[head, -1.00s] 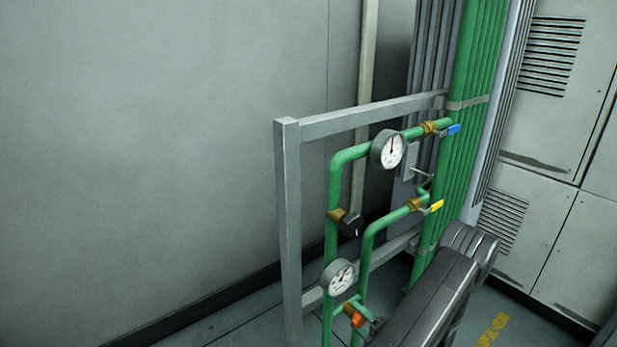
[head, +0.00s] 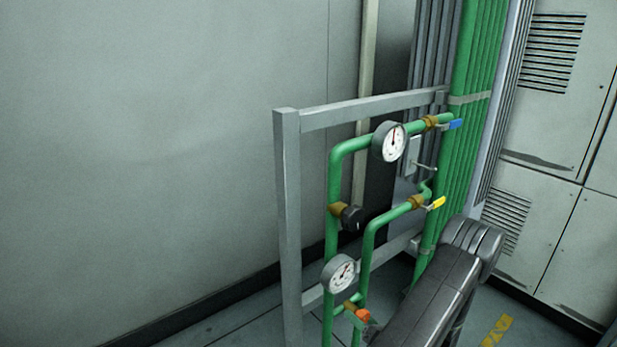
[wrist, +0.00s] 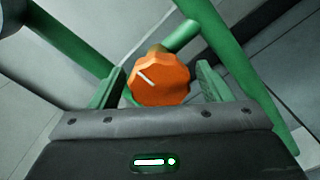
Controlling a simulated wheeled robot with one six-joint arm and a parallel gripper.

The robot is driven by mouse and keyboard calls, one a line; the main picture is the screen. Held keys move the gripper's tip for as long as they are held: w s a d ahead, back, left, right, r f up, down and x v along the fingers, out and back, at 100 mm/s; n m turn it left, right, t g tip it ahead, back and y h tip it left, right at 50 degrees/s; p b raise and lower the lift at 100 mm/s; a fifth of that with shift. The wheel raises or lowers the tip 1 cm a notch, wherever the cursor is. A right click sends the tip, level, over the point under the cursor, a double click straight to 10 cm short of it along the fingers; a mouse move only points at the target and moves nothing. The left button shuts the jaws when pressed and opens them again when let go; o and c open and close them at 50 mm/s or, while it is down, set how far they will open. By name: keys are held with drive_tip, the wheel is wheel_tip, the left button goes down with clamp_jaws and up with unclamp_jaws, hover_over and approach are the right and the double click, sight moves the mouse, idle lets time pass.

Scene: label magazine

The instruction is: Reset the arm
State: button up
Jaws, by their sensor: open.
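My gripper (wrist: 160,85) is open in the wrist view, with one finger on each side of an orange knob (wrist: 158,80). The knob is faceted with a white pointer line, and it sits between the fingers with a gap visible on both sides. I cannot tell how deep it lies between them. In the head view the orange knob (head: 362,315) shows low on the green pipework, just left of my dark arm. My gripper is mostly hidden there.
Green pipes (head: 332,240) on a grey frame (head: 288,220) carry an upper gauge (head: 389,142), a lower gauge (head: 340,272), a black knob (head: 351,218), a blue handle (head: 455,124) and a yellow handle (head: 438,203). Grey cabinets (head: 550,160) stand right. Floor left of the frame is clear.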

drive_tip(key=n+b, duration=0.1)
drive_tip(key=n, duration=0.2)
drive_tip(key=shift+f, duration=0.1)
drive_tip(key=shift+n+b, duration=0.4)
drive_tip(key=shift+n, duration=0.2)
